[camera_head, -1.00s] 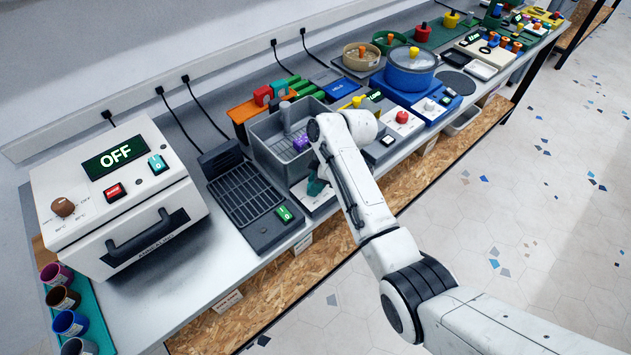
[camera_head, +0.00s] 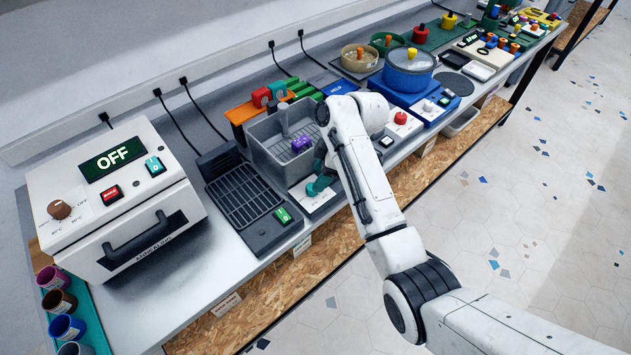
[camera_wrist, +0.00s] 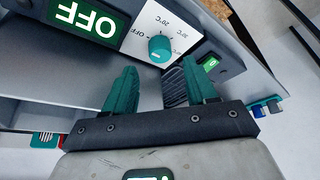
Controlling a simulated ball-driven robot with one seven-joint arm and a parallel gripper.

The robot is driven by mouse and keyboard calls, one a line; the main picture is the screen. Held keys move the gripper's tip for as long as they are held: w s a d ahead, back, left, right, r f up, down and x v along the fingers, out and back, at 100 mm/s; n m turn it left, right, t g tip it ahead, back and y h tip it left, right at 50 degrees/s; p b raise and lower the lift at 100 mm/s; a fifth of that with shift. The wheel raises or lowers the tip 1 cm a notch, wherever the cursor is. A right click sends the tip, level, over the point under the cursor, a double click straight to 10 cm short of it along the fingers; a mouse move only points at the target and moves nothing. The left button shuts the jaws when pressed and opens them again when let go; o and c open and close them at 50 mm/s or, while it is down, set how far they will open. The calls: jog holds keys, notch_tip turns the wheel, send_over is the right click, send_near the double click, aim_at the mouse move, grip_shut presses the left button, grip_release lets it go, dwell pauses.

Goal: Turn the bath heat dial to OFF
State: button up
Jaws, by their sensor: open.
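In the wrist view a teal round dial (camera_wrist: 159,49) sits on a white panel (camera_wrist: 150,20) marked OFF, 20°C and 30°C. I cannot tell for sure which mark it points at. A dark display (camera_wrist: 88,18) beside the panel reads OFF, upside down in this view. My gripper (camera_wrist: 158,75) has teal fingers, spread apart and empty. The dial lies just beyond the fingertips, between them in the picture, and I see no contact. In the head view my arm partly covers the white panel (camera_head: 308,200) in front of the grey bath (camera_head: 262,150).
A purple object (camera_head: 301,144) is in the bath. A black grille unit (camera_head: 245,197) stands to its left, then a white box (camera_head: 150,225) with a brown dial (camera_head: 59,210) and its own OFF display. A blue pot (camera_head: 408,72) stands to the right.

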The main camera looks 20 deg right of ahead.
jog(key=v, duration=0.6)
jog(key=shift+b, duration=0.35)
jog(key=shift+r, duration=0.1)
jog(key=s+f+m+h+b, duration=0.15)
jog(key=s+f+m, duration=0.45)
jog(key=s+f, duration=0.85)
jog(key=s+d+m+h, duration=0.1)
jog(key=s+d+m, duration=0.1)
jog(key=s, duration=0.9)
jog(key=s+d+m+g+h+b, duration=0.1)
jog(key=s+m, duration=0.4)
jog(key=s, duration=0.6)
jog(key=shift+s+d+f+m+h, duration=0.25)
jog(key=shift+d+f+m+h, duration=0.1)
jog(key=shift+d, duration=0.1)
